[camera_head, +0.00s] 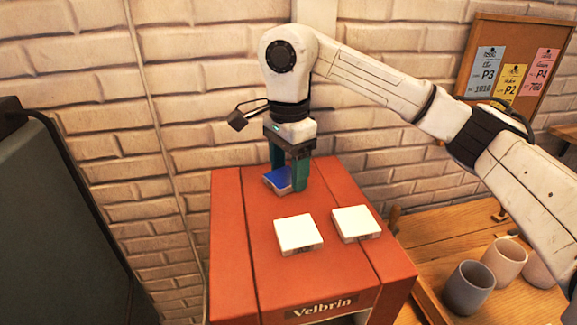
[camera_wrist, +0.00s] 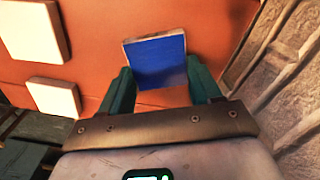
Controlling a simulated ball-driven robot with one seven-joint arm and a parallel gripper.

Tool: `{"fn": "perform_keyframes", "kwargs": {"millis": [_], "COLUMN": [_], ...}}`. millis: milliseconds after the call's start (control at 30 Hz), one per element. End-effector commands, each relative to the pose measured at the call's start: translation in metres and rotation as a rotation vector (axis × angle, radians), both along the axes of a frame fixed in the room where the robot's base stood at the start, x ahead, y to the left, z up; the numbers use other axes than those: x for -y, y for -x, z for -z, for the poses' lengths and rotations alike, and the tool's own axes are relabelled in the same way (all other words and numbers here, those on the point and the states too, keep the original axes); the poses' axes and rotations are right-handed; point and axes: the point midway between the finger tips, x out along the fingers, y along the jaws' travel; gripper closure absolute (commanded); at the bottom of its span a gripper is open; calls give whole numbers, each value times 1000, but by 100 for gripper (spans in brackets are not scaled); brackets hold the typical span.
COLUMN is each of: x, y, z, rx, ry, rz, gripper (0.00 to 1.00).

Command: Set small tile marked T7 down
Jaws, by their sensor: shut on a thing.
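A small tile with a blue top (camera_head: 279,180) is at the back of the red-orange box top (camera_head: 233,215). My gripper (camera_head: 288,185) points down and is shut on this tile, with one green finger on each side. In the wrist view the blue tile (camera_wrist: 156,61) sits between the fingertips (camera_wrist: 160,82). No T7 marking can be read on it. Whether the tile touches the surface or is just above it, I cannot tell. Two white tiles, one at centre (camera_head: 298,233) and one to its right (camera_head: 356,223), lie nearer the front.
The box front carries a "Velbrin" label (camera_head: 322,307). A brick wall (camera_head: 190,90) stands close behind. A wooden table (camera_head: 430,240) with cups (camera_head: 468,287) is at right. A dark panel (camera_head: 50,220) is at left. The box top's left side is clear.

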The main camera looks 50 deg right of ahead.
Motion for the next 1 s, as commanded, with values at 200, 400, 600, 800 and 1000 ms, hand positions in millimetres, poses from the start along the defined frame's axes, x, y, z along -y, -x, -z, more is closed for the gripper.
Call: {"fn": "perform_keyframes", "kwargs": {"millis": [200,400,600,800,1000], "x": [0,0,0,0,1], "y": [0,0,0,0,-1], "z": [3,3,2,-8,-46], "rx": [0,0,0,1,1], "ry": [0,0,0,2,4], "rz": [0,0,0,1,2], "gripper": [29,11,11,11,11]}}
